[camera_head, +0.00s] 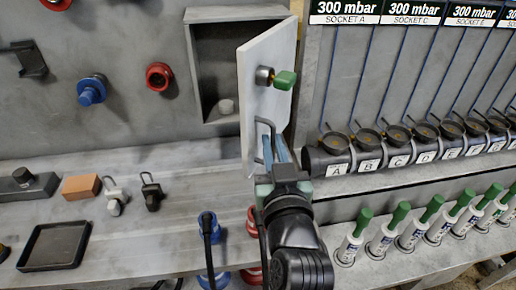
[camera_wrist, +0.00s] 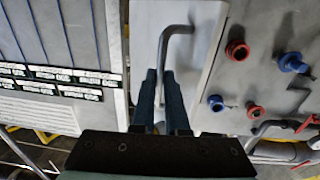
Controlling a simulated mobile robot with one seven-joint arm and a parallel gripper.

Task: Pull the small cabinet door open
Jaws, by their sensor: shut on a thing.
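The small cabinet door (camera_head: 265,75) is a white panel standing swung open, hinged at its right side. It shows a green-handled key in a round lock and a grey bar handle (camera_head: 262,140). The cabinet (camera_head: 204,80) behind it shows its grey recess, with a small round pale object low inside. My gripper (camera_head: 277,158) is shut on the handle at the lower part of the door. In the wrist view the door (camera_wrist: 200,45) fills the middle, and my fingers (camera_wrist: 160,95) close around the lower part of the bent handle (camera_wrist: 175,30).
Labelled sockets (camera_head: 400,148) line the wall right of the door, with green-capped tubes (camera_head: 425,220) below. The shelf at left holds padlocks (camera_head: 150,190), an orange block (camera_head: 82,187) and a black tray (camera_head: 55,246). Blue and red connectors (camera_head: 208,228) stand near my arm.

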